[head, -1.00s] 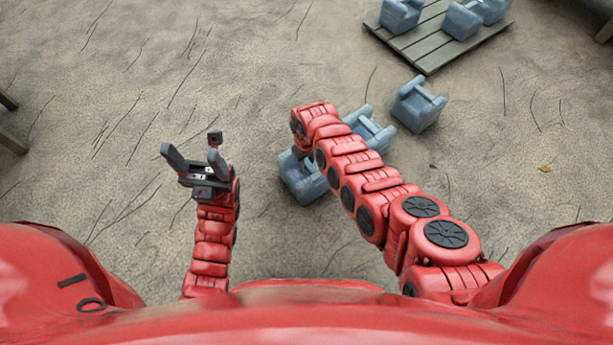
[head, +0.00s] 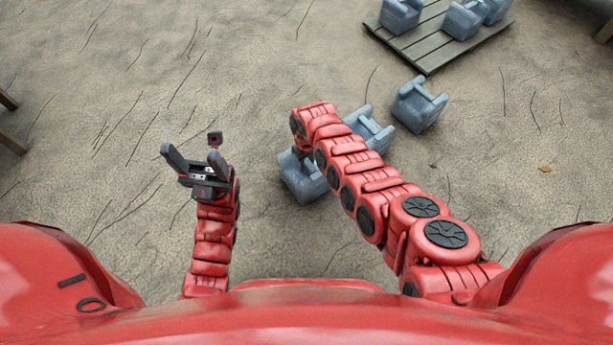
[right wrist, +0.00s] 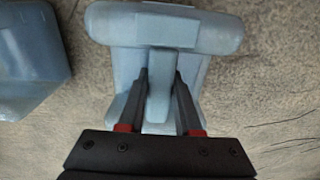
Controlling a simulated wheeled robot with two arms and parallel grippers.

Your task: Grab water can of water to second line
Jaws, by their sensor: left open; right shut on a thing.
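Several blue-grey water cans with top handles are in the head view. One can (head: 301,178) is under my right arm's end, partly hidden by it. In the right wrist view my right gripper (right wrist: 160,95) is shut on the handle of this water can (right wrist: 205,38), with one finger on each side. My right gripper itself is hidden by the arm in the head view. My left gripper (head: 193,163) is open and empty, off to the left above the ground, apart from any can.
A second can (head: 370,130) stands just behind my right arm, and a third (head: 418,105) is right of it. More cans stand on a wooden pallet (head: 425,55) at the top right. Wooden pieces (head: 10,140) show at the left edge. Sandy ground at left is clear.

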